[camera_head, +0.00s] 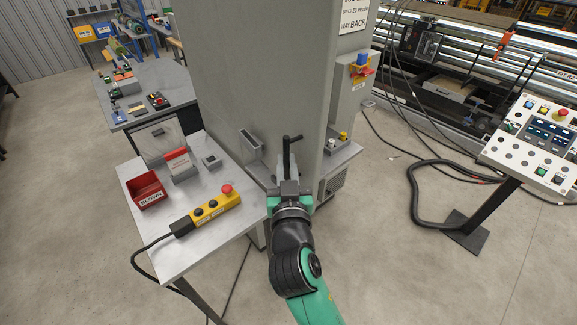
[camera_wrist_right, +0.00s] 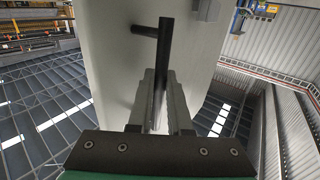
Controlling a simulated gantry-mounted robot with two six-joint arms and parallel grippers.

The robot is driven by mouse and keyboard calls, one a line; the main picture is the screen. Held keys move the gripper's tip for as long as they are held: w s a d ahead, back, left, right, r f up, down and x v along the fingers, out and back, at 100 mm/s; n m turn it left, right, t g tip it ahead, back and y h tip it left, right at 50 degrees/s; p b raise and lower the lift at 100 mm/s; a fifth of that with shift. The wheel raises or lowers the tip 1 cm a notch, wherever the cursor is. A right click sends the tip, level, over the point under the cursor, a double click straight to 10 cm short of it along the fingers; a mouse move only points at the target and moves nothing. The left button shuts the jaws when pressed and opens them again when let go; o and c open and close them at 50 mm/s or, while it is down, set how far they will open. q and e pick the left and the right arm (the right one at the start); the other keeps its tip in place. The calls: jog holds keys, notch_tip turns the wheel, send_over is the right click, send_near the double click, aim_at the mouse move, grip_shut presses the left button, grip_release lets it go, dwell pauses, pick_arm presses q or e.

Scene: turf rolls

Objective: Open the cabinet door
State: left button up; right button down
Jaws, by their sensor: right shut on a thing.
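The tall grey cabinet (camera_head: 250,70) stands in the middle of the head view. A black bar handle (camera_head: 291,139) sticks out near the right edge of its front face; it also shows in the right wrist view (camera_wrist_right: 165,38), running from the grey panel into my jaws. My right gripper (camera_head: 286,160) is at the handle, its fingers shut on the bar, as the right wrist view (camera_wrist_right: 161,88) also shows. The fingers hide the lower part of the handle. I see no open gap at the door. My left gripper is not in view.
A side table (camera_head: 225,225) to the left holds a red bin (camera_head: 146,190) and a yellow button box (camera_head: 215,209). A small shelf (camera_head: 338,158) juts out at the cabinet's right side. A control panel (camera_head: 535,140) stands at right. Open floor lies in front.

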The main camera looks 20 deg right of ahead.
jog(key=shift+f, duration=0.35)
jog(key=c, duration=1.1)
grip_release()
jog(key=shift+w+a, duration=0.1)
jog(key=shift+c, duration=0.2)
jog(key=shift+r, duration=0.2)
jog(key=p+v, duration=0.1)
jog(key=v, duration=0.4)
jog(key=shift+s+a+r+p, duration=0.15)
jog(key=shift+s+r+p, duration=0.1)
jog(key=shift+p, duration=0.15)
jog(key=p+v, duration=0.5)
jog(key=v, duration=0.1)
jog(key=shift+f, duration=0.25)
